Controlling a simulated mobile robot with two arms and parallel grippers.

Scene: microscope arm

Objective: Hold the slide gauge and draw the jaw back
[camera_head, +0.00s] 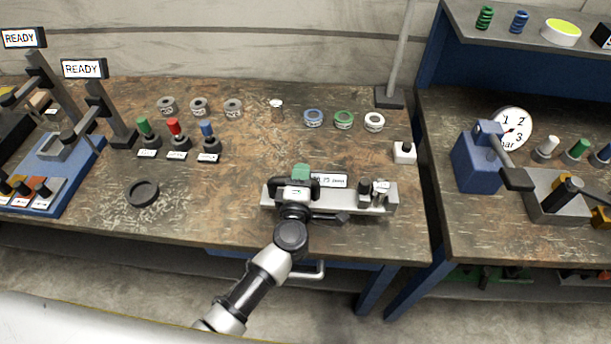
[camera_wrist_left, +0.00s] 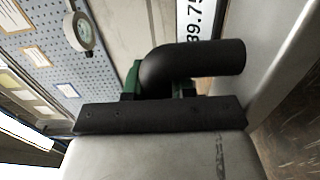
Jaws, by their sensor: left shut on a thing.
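The slide gauge (camera_head: 338,203) is a long grey metal block lying near the front edge of the bench. It bears a white reading plate (camera_head: 330,181) and two upright dark-and-metal parts (camera_head: 372,194) towards its right end. My left gripper (camera_head: 297,188) reaches over the gauge's left part from the front and is shut on it. A green piece (camera_head: 300,170) shows just behind the gripper. The left wrist view shows a black curved part (camera_wrist_left: 190,65) close up, green behind it, and part of the printed reading (camera_wrist_left: 197,40). The gripped surfaces are mostly hidden. My right gripper is not in view.
A black ring (camera_head: 142,194) lies left of the gauge. Coloured knobs (camera_head: 176,139) and several labelled rings (camera_head: 313,118) stand farther back. A white block with a black knob (camera_head: 404,152) is at the right edge. A gap separates the second bench (camera_head: 465,225).

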